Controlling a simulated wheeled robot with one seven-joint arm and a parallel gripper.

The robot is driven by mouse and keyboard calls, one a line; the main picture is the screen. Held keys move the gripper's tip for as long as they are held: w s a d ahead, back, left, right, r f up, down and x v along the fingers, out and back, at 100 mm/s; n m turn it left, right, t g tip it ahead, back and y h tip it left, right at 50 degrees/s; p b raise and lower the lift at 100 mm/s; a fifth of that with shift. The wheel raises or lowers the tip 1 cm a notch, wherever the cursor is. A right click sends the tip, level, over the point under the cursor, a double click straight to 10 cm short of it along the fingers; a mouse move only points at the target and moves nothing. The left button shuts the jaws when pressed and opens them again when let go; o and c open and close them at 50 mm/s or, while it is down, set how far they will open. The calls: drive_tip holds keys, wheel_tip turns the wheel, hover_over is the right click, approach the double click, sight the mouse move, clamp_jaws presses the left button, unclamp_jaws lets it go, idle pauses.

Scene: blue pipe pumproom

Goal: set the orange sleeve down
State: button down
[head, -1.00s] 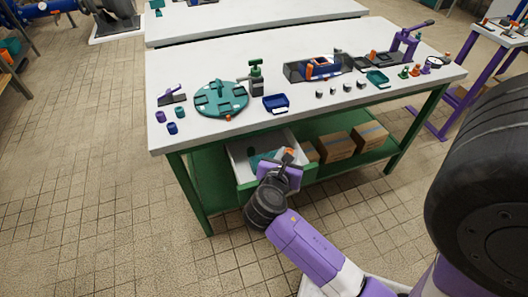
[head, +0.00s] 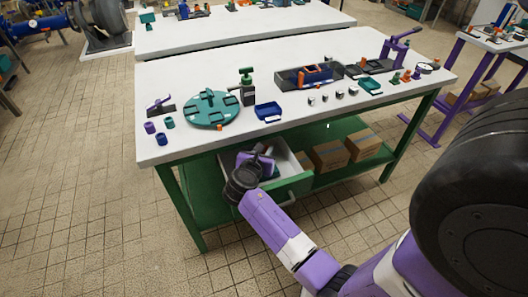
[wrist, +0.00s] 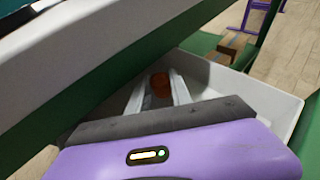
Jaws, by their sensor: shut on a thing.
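The orange sleeve (wrist: 160,84) shows dark orange in shadow between my fingertips in the wrist view. My gripper (wrist: 158,92) is shut on it, over the inside of the open drawer. In the head view my gripper (head: 262,158) is at the left part of the drawer, close under the table's front edge, and its own wrist hides most of the fingers. The drawer (head: 297,182) has a green front and pale inner walls; its pale wall also shows in the wrist view (wrist: 262,98). I cannot tell whether the sleeve touches the drawer floor.
The white tabletop (head: 215,150) overhangs close to my gripper. On it stand a teal round fixture (head: 212,110), a blue tray (head: 269,111) and several small parts. Cardboard boxes (head: 330,155) sit on the green lower shelf, right of the drawer.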

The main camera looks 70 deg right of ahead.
drive_tip(key=shift+f, duration=0.2)
drive_tip(key=shift+f, duration=0.35)
drive_tip(key=c, duration=1.2)
unclamp_jaws()
drive_tip(key=shift+o, duration=0.2)
drive_tip(key=shift+r, duration=0.2)
drive_tip(key=p+v, duration=0.2)
drive_tip(key=v, duration=1)
drive_tip(key=shift+r, duration=0.3)
drive_tip(key=shift+w, duration=0.1)
